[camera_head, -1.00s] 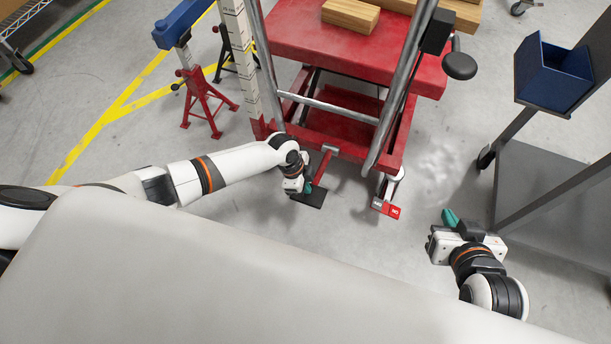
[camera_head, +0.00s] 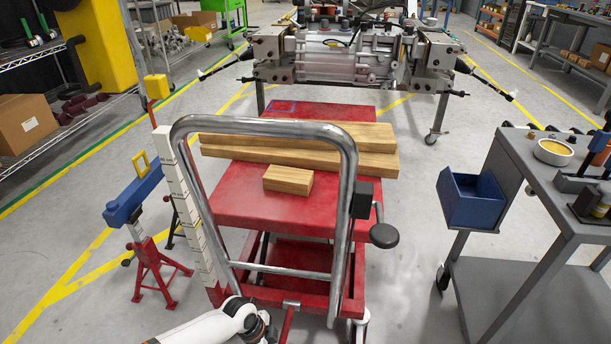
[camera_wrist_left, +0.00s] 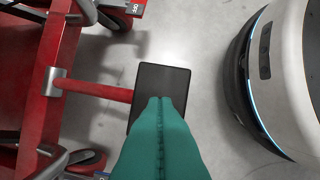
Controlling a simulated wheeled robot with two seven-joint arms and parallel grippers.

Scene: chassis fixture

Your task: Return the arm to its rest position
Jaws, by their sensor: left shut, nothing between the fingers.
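My left arm (camera_head: 215,328) comes in at the bottom of the head view, beside the foot of the red lift cart (camera_head: 240,196); its gripper is below the frame there. In the left wrist view my left gripper (camera_wrist_left: 160,105) shows as two green fingers pressed together, with nothing between them. Its tips appear over the black pedal (camera_wrist_left: 160,88) on the end of the cart's red bar (camera_wrist_left: 95,88). The picture does not settle whether they touch. My right gripper is out of view.
Wooden blocks (camera_head: 288,179) lie on the cart, behind its metal handle (camera_head: 350,180). A blue and red stand (camera_head: 150,262) is at left. A grey workbench cart (camera_head: 560,200) with a blue bin (camera_head: 472,200) is at right. Floor is clear between the carts.

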